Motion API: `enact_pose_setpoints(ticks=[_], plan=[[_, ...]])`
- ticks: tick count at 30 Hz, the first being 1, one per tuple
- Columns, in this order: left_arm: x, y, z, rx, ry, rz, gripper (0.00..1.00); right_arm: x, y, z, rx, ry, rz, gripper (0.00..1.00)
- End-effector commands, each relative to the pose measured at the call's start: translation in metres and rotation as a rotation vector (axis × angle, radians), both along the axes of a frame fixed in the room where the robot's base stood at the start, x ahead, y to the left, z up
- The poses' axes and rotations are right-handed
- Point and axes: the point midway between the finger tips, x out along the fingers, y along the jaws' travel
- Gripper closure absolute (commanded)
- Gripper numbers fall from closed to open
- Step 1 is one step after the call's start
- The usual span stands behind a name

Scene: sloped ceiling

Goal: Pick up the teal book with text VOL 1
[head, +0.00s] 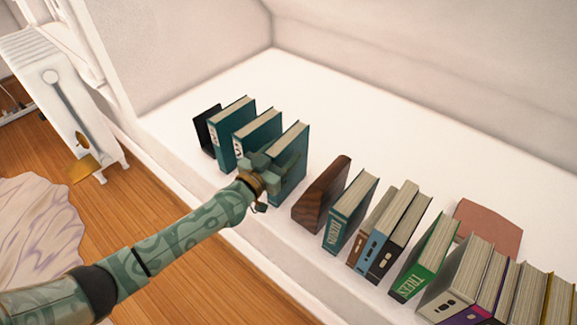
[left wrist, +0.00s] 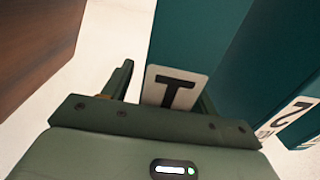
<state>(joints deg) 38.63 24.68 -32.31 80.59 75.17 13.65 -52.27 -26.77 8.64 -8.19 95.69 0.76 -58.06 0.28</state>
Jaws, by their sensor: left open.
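Three teal books stand upright in a row on the white ledge. The one nearest my gripper, the VOL 1 book (head: 294,137), is partly covered by my left gripper (head: 272,166) in the head view. In the left wrist view this book (left wrist: 190,35) has a pale spine label with an upside-down 1. The fingers of my left gripper (left wrist: 166,80) are open, one on each side of the label; a gap shows at the left finger. I cannot tell whether the right finger touches the book. My right gripper is out of view.
The other teal books (head: 257,131) (head: 232,116) stand left, by a black bookend (head: 207,131); one shows a 2 in the left wrist view (left wrist: 297,113). A wooden block (head: 322,194) stands right, then several books.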

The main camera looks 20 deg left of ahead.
Motion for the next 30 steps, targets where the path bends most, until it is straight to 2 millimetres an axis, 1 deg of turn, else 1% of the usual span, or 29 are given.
enact_pose_setpoints(ticks=[6,7,8,9,11,12,13,30], plan=[[0.0006,-0.0001,0.0006,0.001,0.0,0.0,0.42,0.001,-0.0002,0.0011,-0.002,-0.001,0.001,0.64],[0.0006,-0.0001,0.0006,0.001,0.0,0.0,0.47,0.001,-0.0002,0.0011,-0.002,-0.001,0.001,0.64],[0.0005,0.0,0.0005,0.001,0.0,0.0,0.56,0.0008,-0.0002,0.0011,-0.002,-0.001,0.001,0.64],[0.0005,0.0,0.0005,0.001,0.0,0.0,0.67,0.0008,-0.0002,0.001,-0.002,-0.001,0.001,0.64],[0.0005,0.0,0.0004,0.001,0.0,0.0,0.84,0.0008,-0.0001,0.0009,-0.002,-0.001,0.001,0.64],[0.0004,0.0,0.0004,0.001,0.0,0.0,0.95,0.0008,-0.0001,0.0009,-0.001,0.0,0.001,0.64],[0.0004,0.0,0.0003,0.001,0.0,0.0,1.0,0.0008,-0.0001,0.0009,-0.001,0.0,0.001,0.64],[0.0001,0.0001,-0.0004,0.0,0.001,0.0,1.0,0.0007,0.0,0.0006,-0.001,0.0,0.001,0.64]])
